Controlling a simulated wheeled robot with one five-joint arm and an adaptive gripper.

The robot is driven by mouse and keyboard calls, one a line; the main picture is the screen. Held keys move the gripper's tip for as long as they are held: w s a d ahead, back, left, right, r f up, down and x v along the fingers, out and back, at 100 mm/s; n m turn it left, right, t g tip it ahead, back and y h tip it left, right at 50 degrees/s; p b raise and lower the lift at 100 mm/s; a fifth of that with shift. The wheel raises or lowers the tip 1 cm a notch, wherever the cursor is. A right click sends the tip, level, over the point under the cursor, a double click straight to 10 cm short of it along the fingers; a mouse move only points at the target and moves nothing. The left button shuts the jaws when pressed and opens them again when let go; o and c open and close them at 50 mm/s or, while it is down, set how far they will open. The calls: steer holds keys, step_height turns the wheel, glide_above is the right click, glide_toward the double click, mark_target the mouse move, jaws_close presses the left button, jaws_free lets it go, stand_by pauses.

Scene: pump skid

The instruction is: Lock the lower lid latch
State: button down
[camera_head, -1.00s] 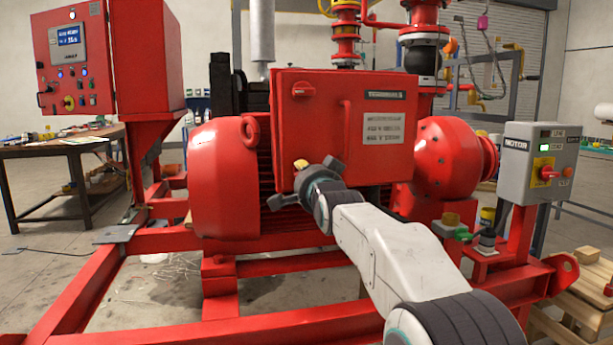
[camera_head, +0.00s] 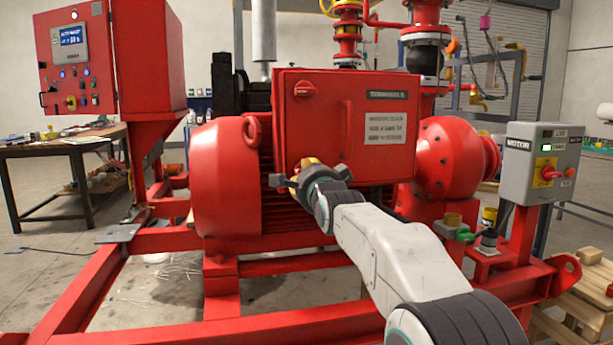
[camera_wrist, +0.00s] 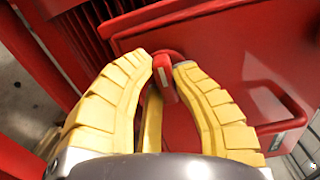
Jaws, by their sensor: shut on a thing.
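The red terminal box lid (camera_head: 325,125) faces me on the motor, with its upper latch (camera_head: 304,90) in plain view near the top left. The lower lid latch (camera_wrist: 165,76) is a small red lever in the wrist view, between the yellow fingertips near the lid's edge. My gripper (camera_wrist: 163,66) is shut on this latch, one finger on each side. In the head view my gripper (camera_head: 309,163) is at the lid's lower left and hides the lower latch, so its angle is unclear there.
The finned red motor (camera_head: 225,180) lies behind and below the box. A grey motor switch box (camera_head: 540,160) stands at the right and a red control cabinet (camera_head: 75,60) at the left. Red skid rails (camera_head: 80,295) run low in front.

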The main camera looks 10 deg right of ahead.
steer(key=shift+a+r, duration=0.1)
steer(key=shift+r, duration=0.1)
steer(key=c, duration=1)
jaws_free()
steer(key=shift+f, duration=0.15)
steer(key=shift+s, duration=5.95)
